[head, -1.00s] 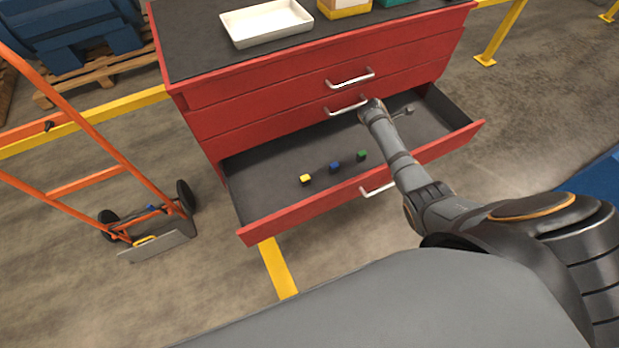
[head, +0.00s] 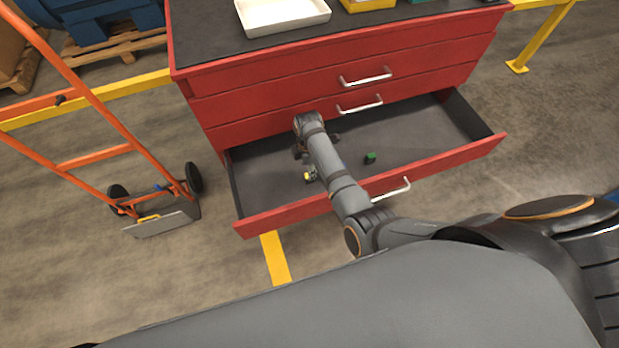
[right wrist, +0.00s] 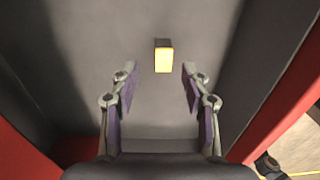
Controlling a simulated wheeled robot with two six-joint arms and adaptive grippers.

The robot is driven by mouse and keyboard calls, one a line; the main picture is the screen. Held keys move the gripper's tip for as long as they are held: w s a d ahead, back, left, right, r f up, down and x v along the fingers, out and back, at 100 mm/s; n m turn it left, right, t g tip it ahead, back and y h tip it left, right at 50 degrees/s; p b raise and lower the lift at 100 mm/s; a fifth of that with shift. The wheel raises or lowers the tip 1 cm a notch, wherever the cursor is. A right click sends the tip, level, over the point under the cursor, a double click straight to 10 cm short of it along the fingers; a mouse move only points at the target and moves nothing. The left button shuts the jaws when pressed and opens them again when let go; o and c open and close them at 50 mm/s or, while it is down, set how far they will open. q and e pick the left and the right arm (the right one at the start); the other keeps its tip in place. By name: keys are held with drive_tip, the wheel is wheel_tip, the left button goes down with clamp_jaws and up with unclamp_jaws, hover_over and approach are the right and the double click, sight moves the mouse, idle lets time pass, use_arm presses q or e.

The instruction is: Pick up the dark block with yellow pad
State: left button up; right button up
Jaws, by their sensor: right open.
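The dark block with a yellow pad (head: 310,175) lies in the open bottom drawer (head: 450,166), close to the arm of my right gripper. In the right wrist view the block (right wrist: 163,56) sits just beyond the fingertips, roughly midway between their lines, with its yellow face toward the gripper. My right gripper (right wrist: 160,84) is open and empty, its two fingers apart on either side of bare drawer floor. My left gripper is not in view.
A green-topped block (head: 370,158) lies to the right in the drawer; the blue one is hidden behind my arm. Drawer walls flank the gripper. A white tray (head: 283,29) and a yellow bin (head: 368,5) stand on the red cabinet top. An orange hand truck (head: 95,155) stands at left.

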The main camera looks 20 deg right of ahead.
drive_tip(key=f, duration=0.5)
drive_tip(key=shift+s+d+f+b, duration=0.1)
drive_tip(key=shift+s+d+b, duration=0.1)
drive_tip(key=shift+d+b, duration=0.15)
clamp_jaws()
